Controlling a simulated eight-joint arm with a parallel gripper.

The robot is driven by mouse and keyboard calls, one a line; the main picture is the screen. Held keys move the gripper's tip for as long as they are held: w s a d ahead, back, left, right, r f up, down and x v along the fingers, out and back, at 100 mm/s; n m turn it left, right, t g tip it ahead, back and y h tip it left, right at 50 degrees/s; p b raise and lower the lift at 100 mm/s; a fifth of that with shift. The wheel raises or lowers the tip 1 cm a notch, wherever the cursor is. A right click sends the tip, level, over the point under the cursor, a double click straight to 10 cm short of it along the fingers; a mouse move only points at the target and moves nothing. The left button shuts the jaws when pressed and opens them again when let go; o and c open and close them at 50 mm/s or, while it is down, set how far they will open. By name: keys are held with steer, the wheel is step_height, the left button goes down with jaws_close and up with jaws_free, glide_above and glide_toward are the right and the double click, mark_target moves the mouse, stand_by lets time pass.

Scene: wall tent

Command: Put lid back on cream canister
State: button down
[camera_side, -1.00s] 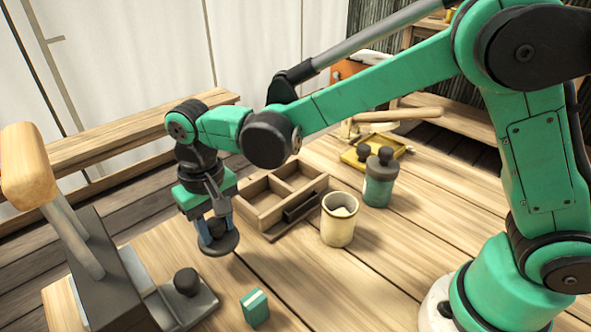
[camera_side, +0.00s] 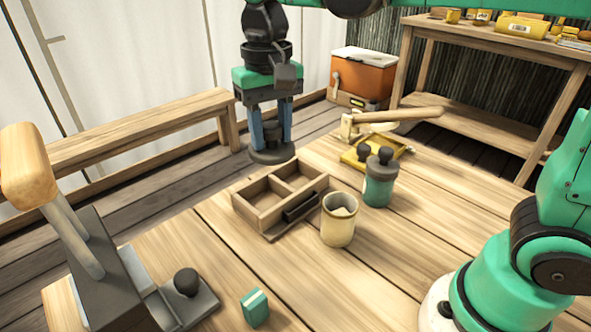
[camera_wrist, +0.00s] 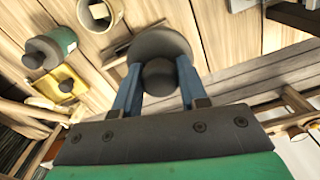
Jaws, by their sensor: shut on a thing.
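A dark round lid with a knob (camera_side: 271,152) is held in my gripper (camera_side: 271,130), whose blue fingers are shut on the knob. In the side view it hangs above the far edge of the table, behind the wooden tray. The wrist view also shows the lid (camera_wrist: 158,43) between the fingers (camera_wrist: 157,85). The cream canister (camera_side: 338,222) stands upright and open on the table, with something pale inside. In the wrist view the canister (camera_wrist: 98,12) lies up and left of the lid, apart from it.
A divided wooden tray (camera_side: 262,212) sits left of the canister. A green canister with a dark lid (camera_side: 378,185) stands behind right. A yellow tray (camera_side: 362,158), a mallet (camera_side: 395,115), a teal box (camera_side: 254,307) and a dark lever device (camera_side: 110,270) are also there.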

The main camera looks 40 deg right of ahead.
steer(key=s+d+f+m, duration=0.3)
steer(key=s+d+f, duration=0.1)
steer(key=s+d, duration=0.35)
steer(key=shift+w+d+f, duration=0.15)
steer(key=shift+f, duration=0.85)
steer(key=shift+w+d+f, duration=0.1)
steer(key=shift+w+f, duration=0.05)
steer(key=shift+f, duration=0.9)
steer(key=shift+w+d+f, duration=0.15)
steer(key=shift+f, duration=0.85)
steer(key=shift+f, duration=0.2)
jaws_free()
step_height(320, 180, up, 7)
stand_by(0.8)
